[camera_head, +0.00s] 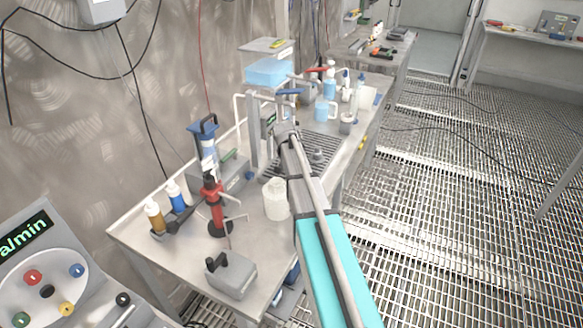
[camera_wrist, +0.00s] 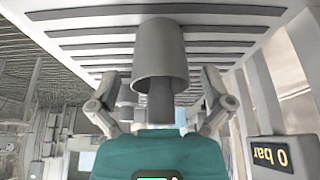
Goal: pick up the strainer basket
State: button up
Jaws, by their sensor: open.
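A plain grey tapered cup, which I take to be the strainer basket (camera_wrist: 158,50), shows in the wrist view against the slatted surface (camera_wrist: 80,34). A narrower darker grey cylinder sticks out from its wider rim. My gripper (camera_wrist: 158,88) is open, one finger to each side of the cup, with a visible gap on both sides. In the head view my gripper (camera_head: 287,130) is over the slatted grate on the bench; my arm hides part of the grate there. A small grey piece (camera_head: 318,154) stands on the grate to the right; I cannot tell whether it is the same thing.
A column with a display (camera_wrist: 270,154) reading 0 bar stands close beside the gripper. A clear blue tank (camera_head: 268,73) is behind. A white jar (camera_head: 276,199), a red-and-black stand (camera_head: 216,205) and bottles crowd the bench's near part. The grated floor (camera_head: 440,220) at right is mostly clear.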

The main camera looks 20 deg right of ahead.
jog(key=c, duration=1.3)
jog(key=shift+r, duration=0.15)
notch_tip(320, 180, up, 2)
jog(key=shift+p, duration=1.15)
jog(key=s+r+p, duration=0.3)
jog(key=s, duration=0.1)
jog(key=s+d+r+p, duration=0.1)
jog(key=s+r+p, duration=0.3)
jog(key=s, duration=0.1)
jog(key=s+r+p, duration=0.3)
jog(key=s, duration=0.2)
jog(key=shift+d+r+p, duration=0.35)
jog(key=shift+d, duration=0.05)
